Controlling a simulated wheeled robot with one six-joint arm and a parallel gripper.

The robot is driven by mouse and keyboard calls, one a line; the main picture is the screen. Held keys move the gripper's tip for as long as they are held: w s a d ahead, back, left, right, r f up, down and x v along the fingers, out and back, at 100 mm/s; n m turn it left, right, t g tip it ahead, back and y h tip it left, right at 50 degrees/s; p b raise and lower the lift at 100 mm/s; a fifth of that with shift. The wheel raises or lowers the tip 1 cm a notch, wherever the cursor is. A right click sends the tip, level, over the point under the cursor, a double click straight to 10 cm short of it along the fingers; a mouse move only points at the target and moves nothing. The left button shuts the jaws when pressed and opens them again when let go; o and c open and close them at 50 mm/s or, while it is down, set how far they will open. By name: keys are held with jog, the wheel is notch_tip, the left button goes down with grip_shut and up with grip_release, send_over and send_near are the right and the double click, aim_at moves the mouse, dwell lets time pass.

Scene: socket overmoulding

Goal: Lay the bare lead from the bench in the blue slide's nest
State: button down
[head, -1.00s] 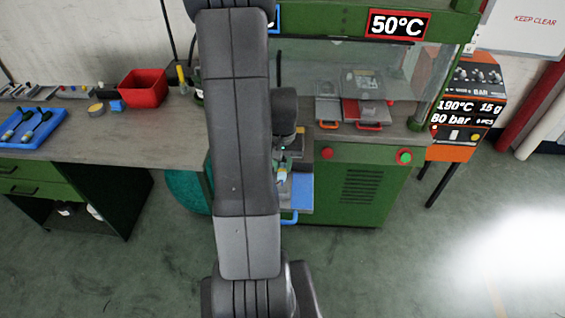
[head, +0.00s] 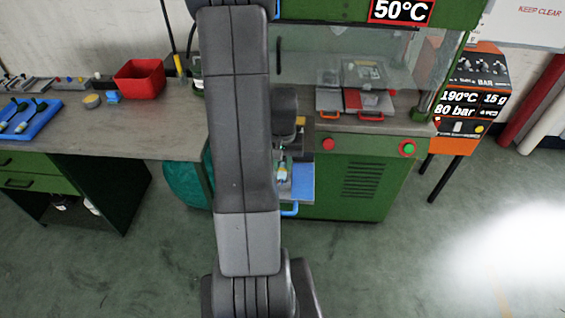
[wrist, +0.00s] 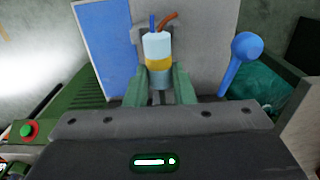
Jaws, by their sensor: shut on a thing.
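My gripper (wrist: 165,85) is shut on the bare lead (wrist: 157,48), a pale blue cylindrical piece with a yellow band and a blue and a brown wire end. The lead also shows in the head view (head: 282,172), below my wrist. The blue slide (wrist: 105,45) lies behind the lead in the wrist view, with a grey plate beside its blue part and a blue handle (wrist: 241,62) at the right. In the head view the slide (head: 302,185) juts from the green press. The nest is largely hidden behind the lead; I cannot tell whether they touch.
The green press (head: 355,180) stands behind, with trays (head: 370,105) with red and orange handles on its ledge. On the bench (head: 130,143) are a red bin (head: 139,80) and a blue tray (head: 40,122) holding several leads. My arm covers the middle of the head view.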

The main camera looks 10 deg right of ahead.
jog(key=c, duration=1.2)
grip_release()
jog(key=shift+o, duration=0.2)
notch_tip(320, 180, up, 14)
jog(key=shift+f, duration=0.2)
notch_tip(320, 180, down, 13)
jog(key=shift+r+p, duration=0.1)
jog(key=shift+p, duration=0.25)
jog(key=shift+r, duration=0.2)
